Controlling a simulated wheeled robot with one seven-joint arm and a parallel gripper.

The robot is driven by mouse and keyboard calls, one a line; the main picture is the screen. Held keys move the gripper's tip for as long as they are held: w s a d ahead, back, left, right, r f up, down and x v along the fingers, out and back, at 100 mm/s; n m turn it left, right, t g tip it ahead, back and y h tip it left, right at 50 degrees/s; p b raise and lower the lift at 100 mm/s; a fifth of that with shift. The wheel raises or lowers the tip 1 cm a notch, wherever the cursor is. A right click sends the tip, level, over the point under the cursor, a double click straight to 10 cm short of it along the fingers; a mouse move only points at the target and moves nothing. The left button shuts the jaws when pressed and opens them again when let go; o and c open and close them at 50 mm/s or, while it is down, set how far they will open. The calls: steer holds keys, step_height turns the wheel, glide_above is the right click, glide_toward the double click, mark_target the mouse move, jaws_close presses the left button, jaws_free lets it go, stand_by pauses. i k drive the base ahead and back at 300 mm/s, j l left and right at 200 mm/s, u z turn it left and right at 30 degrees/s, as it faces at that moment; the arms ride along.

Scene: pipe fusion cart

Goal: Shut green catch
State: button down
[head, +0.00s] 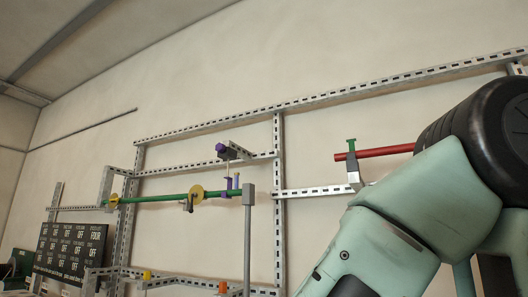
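A small green T-shaped piece (351,147), which may be the green catch, stands upright on a grey bracket (354,181) in the right half of the head view. It is beside the left end of a red pipe (386,152). I cannot tell whether it is open or shut. My arm fills the lower right and hides the right end of the red pipe. My gripper is not in view.
A slotted metal frame (280,210) stands before a pale wall. A purple block (222,149) and a purple clamp-like part (231,186) are near the green pipe. A grey post (248,230) rises at centre. A dark board (70,252) with white lettering is at lower left.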

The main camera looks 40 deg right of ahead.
mark_target(351, 142)
steer(key=i+u, duration=0.2)
steer(key=i, duration=0.9)
steer(key=i+j+z, duration=0.1)
steer(key=i+z, duration=0.2)
steer(key=z, duration=0.15)
steer(key=i+j+z, duration=0.15)
steer(key=i+z, duration=0.15)
steer(key=z, duration=0.15)
steer(key=i+j+z, duration=0.3)
steer(key=z, duration=0.2)
